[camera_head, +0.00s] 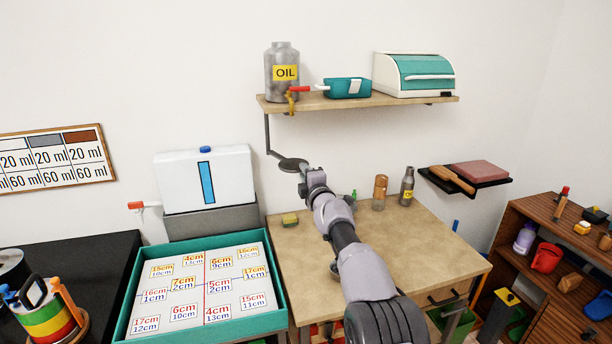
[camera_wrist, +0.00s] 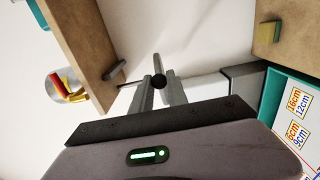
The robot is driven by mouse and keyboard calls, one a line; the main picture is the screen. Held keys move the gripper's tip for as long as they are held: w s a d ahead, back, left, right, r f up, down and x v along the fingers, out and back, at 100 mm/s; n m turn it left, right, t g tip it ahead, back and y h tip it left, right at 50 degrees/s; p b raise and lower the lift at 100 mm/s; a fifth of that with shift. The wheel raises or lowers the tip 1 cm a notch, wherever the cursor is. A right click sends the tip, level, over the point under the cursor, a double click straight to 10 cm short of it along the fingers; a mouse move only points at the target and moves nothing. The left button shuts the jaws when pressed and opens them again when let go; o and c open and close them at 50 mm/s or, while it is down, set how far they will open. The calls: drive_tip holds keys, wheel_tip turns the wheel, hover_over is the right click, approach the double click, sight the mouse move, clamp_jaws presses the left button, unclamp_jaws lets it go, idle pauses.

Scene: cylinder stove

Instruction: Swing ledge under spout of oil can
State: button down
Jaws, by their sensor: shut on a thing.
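The grey metal oil can (camera_head: 283,75) with a yellow OIL label stands at the left end of the wall shelf. Its red-handled tap and yellow spout (camera_head: 291,103) hang over the shelf's front edge; the can also shows in the wrist view (camera_wrist: 58,88). The ledge (camera_head: 291,164) is a dark round plate on a thin arm from a vertical rod below the shelf. It appears below the spout in the head view, but I cannot tell the depth alignment. My gripper (camera_head: 303,180) is shut on a dark knob of the ledge (camera_wrist: 158,82), between the fingertips (camera_wrist: 158,92).
The shelf (camera_head: 380,103) also holds a teal tray (camera_head: 347,88) and a bread box (camera_head: 414,75). Below are a wooden table (camera_head: 400,240) with bottles and a sponge (camera_head: 290,219), a white canister (camera_head: 205,178), and a teal tray of labels (camera_head: 268,325).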

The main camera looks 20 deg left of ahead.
drive_tip(key=shift+a+r, duration=0.1)
drive_tip(key=shift+r, duration=0.15)
drive_tip(key=c, duration=1.6)
unclamp_jaws()
drive_tip(key=shift+c, duration=0.2)
drive_tip(key=o, duration=0.3)
drive_tip(key=shift+a+f, duration=0.15)
drive_tip(key=shift+a, duration=0.05)
drive_tip(key=shift+d, duration=0.15)
drive_tip(key=shift+f, duration=0.1)
drive_tip(key=b+v, duration=0.4)
drive_tip(key=v, duration=1.3)
drive_tip(key=shift+d, duration=0.2)
